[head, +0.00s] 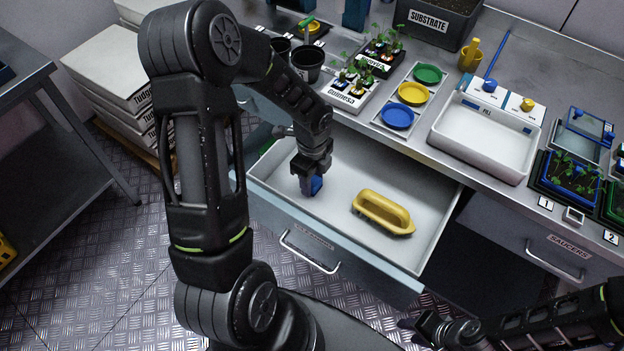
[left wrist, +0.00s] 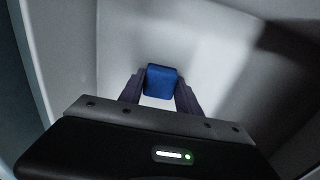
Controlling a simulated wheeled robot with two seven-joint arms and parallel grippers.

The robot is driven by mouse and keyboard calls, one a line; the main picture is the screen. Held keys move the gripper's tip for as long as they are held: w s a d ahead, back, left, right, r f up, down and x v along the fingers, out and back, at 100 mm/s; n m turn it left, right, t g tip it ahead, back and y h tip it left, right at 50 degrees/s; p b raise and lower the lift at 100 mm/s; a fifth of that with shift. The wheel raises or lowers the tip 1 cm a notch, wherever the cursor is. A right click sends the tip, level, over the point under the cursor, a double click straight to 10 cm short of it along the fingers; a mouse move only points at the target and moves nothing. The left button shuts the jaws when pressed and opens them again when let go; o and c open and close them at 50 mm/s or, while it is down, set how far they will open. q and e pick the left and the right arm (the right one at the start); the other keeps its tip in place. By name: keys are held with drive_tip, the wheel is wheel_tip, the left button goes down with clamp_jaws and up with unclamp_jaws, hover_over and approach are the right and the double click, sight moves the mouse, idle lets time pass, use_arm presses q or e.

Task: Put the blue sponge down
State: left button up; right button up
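The blue sponge (head: 316,185) is between the fingers of my left gripper (head: 309,184), inside the open drawer (head: 345,179) near its left end. In the left wrist view the blue sponge (left wrist: 161,80) sits between the two fingertips, with the pale drawer floor behind it. The left gripper (left wrist: 160,95) looks shut on it. Whether the sponge touches the drawer floor is hard to tell. My right gripper (head: 428,329) is low at the bottom right, outside the drawer; its finger opening is too small and dark to tell.
A yellow handled brush or scrubber (head: 383,212) lies in the drawer to the right of the sponge. Bare drawer floor lies between them. The counter above holds a white sink-like tray (head: 484,133), coloured saucers (head: 397,116) and seedling pots (head: 350,88).

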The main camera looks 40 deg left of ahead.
use_arm(q)
drive_tip(key=o, duration=0.3)
drive_tip(key=shift+o, duration=0.2)
drive_tip(key=shift+r, duration=0.15)
wheel_tip(320, 180, up, 12)
idle(0.3)
drive_tip(key=shift+r, duration=0.1)
idle(0.7)
